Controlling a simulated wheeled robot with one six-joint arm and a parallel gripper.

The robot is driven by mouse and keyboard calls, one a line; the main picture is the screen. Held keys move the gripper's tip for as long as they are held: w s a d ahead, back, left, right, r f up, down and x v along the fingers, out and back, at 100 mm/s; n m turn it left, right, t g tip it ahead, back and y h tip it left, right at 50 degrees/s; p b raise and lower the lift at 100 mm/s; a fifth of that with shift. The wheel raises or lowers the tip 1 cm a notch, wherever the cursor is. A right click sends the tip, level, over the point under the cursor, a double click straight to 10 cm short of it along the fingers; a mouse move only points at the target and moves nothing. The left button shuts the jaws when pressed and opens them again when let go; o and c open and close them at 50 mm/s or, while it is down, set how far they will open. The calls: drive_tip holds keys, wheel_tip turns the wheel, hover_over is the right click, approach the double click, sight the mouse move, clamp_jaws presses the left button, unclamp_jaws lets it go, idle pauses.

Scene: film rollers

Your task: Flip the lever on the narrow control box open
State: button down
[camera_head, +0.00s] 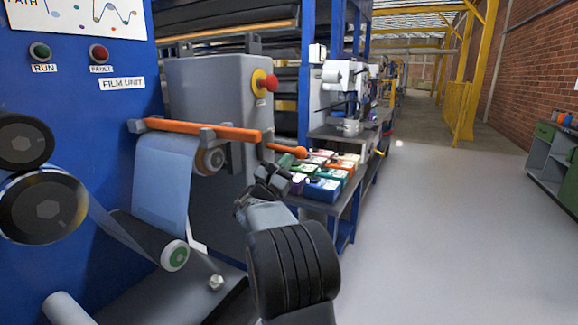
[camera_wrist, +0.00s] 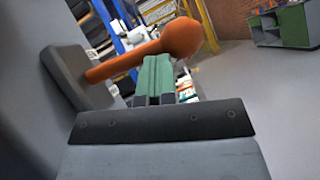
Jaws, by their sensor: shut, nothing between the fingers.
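The narrow control box (camera_head: 222,100) is a tall grey housing with a red knob on a yellow disc at its upper right. An orange lever (camera_head: 288,149) with a rounded knob sticks out to the right from its side. In the wrist view the lever (camera_wrist: 135,58) runs from a dark grey plate at left up to its knob (camera_wrist: 182,38). My gripper (camera_head: 275,172) is just below the lever in the head view. In the wrist view its green fingers (camera_wrist: 158,65) are shut and empty, with their tips close to the lever's underside. I cannot tell whether they touch.
An orange bar (camera_head: 200,131) crosses the front of the box above a blue film web (camera_head: 163,185). A bench behind my gripper holds several coloured boxes (camera_head: 323,188). The grey floor (camera_head: 440,230) at right is open, with a green cabinet (camera_head: 553,165) at the far edge.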

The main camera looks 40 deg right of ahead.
sight(290, 149)
drive_tip(key=shift+s+d+r+p, duration=0.15)
drive_tip(key=shift+r+p, duration=0.1)
drive_tip(key=shift+r, duration=0.55)
drive_tip(key=shift+s+a+r+p, duration=0.1)
drive_tip(key=shift+r+p, duration=0.15)
drive_tip(key=shift+r, duration=0.6)
drive_tip(key=shift+s+d+r+p, duration=0.15)
drive_tip(key=shift+r+p, duration=0.1)
drive_tip(key=shift+r, duration=0.65)
drive_tip(key=shift+s+a+f+b, duration=0.3)
drive_tip(key=shift+f+b, duration=0.15)
drive_tip(key=shift+b, duration=0.1)
drive_tip(key=s+a+f+b, duration=0.3)
drive_tip(key=a+f+b, duration=0.1)
drive_tip(key=a, duration=0.3)
drive_tip(key=shift+s+f+b, duration=0.25)
drive_tip(key=shift+s+b, duration=0.15)
drive_tip(key=shift+b, duration=0.5)
